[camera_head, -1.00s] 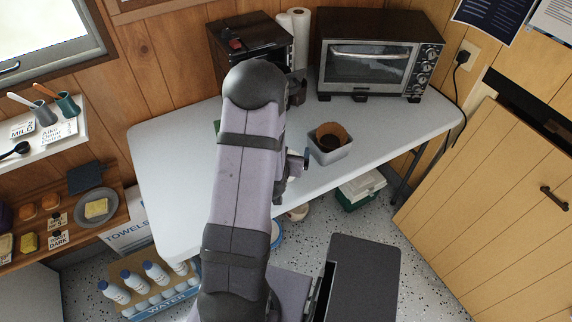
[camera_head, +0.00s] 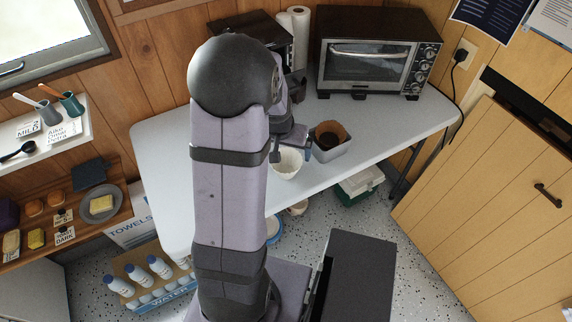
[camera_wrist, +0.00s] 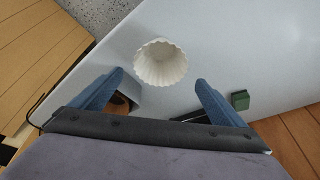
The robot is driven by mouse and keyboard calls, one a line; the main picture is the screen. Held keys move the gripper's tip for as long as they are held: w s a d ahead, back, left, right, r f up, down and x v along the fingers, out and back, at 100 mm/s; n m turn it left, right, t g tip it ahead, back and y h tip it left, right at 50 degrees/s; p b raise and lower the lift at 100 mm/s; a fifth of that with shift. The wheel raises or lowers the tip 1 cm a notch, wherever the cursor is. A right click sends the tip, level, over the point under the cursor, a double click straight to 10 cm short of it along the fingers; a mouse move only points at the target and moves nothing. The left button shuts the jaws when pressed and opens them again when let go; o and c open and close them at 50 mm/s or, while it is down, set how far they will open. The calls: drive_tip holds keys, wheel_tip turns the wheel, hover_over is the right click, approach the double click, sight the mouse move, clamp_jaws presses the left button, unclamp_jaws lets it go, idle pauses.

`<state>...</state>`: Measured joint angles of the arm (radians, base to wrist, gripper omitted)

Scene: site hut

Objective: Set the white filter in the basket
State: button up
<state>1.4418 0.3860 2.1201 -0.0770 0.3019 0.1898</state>
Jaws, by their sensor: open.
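The white filter (camera_head: 287,164) is a fluted paper cup standing mouth-up on the pale table, partly behind my arm in the head view. In the wrist view the filter (camera_wrist: 161,63) lies just beyond the gap between my fingertips, untouched. My gripper (camera_head: 290,152) is open and empty above the filter; its two blue-grey fingers (camera_wrist: 159,80) are spread wide. A grey square container (camera_head: 333,151) just right of the filter holds a brown paper filter (camera_head: 330,133) with dark contents. I cannot tell whether this container is the basket; no other basket shows clearly.
A black machine (camera_head: 262,30) stands at the back, partly hidden by my arm. A toaster oven (camera_head: 368,50) is right of it, with a paper roll (camera_head: 299,22) between. A small green block (camera_wrist: 240,100) shows right of my fingers. The table's right end (camera_head: 425,115) is clear.

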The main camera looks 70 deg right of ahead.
drive_tip(key=a+r, duration=0.1)
drive_tip(key=p, duration=0.2)
hover_over(286, 159)
drive_tip(key=a, duration=0.4)
drive_tip(key=shift+y, duration=0.3)
drive_tip(key=shift+s+d+f, duration=0.1)
drive_tip(key=shift+s+f, duration=0.05)
drive_tip(key=shift+f, duration=0.95)
drive_tip(key=shift+s+f, duration=0.15)
drive_tip(key=shift+f, duration=0.95)
drive_tip(key=shift+s+d+f, duration=0.1)
drive_tip(key=shift+s+f, duration=0.05)
drive_tip(key=shift+f, duration=0.95)
drive_tip(key=shift+c, duration=0.2)
drive_tip(key=c, duration=0.8)
